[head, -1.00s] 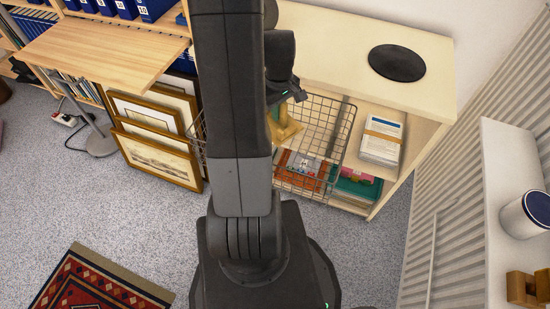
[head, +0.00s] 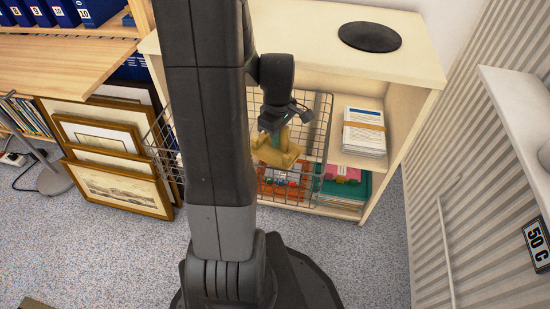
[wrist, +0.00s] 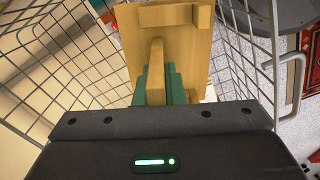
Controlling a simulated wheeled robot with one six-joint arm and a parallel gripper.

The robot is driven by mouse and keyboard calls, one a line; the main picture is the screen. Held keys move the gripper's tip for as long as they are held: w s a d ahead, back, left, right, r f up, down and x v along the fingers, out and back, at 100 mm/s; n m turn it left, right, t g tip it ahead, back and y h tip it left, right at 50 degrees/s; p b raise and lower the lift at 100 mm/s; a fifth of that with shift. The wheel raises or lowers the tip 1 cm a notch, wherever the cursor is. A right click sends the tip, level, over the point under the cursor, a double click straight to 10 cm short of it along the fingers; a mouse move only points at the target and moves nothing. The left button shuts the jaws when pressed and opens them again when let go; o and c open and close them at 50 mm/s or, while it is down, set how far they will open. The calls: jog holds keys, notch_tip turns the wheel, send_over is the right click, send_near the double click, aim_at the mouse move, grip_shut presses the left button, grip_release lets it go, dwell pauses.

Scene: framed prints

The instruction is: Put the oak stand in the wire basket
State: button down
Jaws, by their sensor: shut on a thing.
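The oak stand (head: 277,155) is a light wooden piece with a flat plate and an upright bar. In the head view it hangs from my gripper (head: 274,130), within the outline of the wire basket (head: 318,125). In the wrist view, green fingers close on the bar of the oak stand (wrist: 185,50), and basket mesh (wrist: 75,60) rises on both sides. My gripper (wrist: 158,85) is shut on the stand. The basket's left part is hidden behind my arm in the head view. I cannot tell whether the stand touches the basket floor.
A pale shelf unit (head: 425,75) stands behind the basket, with a black disc (head: 370,37) on top and a strapped paper stack (head: 364,132) inside. Framed prints (head: 120,185) lean at left. A ribbed radiator (head: 450,170) is at right. Carpet in front is open.

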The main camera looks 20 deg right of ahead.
notch_tip(320, 180, down, 10)
jog(key=b, duration=0.3)
jog(key=d+b, duration=0.1)
jog(key=d, duration=0.1)
jog(key=w+d+b, duration=0.1)
jog(key=d, duration=0.1)
jog(key=shift+d+f, duration=0.1)
jog(key=shift+f, duration=0.4)
jog(key=shift+f, duration=0.15)
jog(key=c, duration=1.5)
grip_release()
notch_tip(320, 180, up, 12)
jog(key=p, duration=0.4)
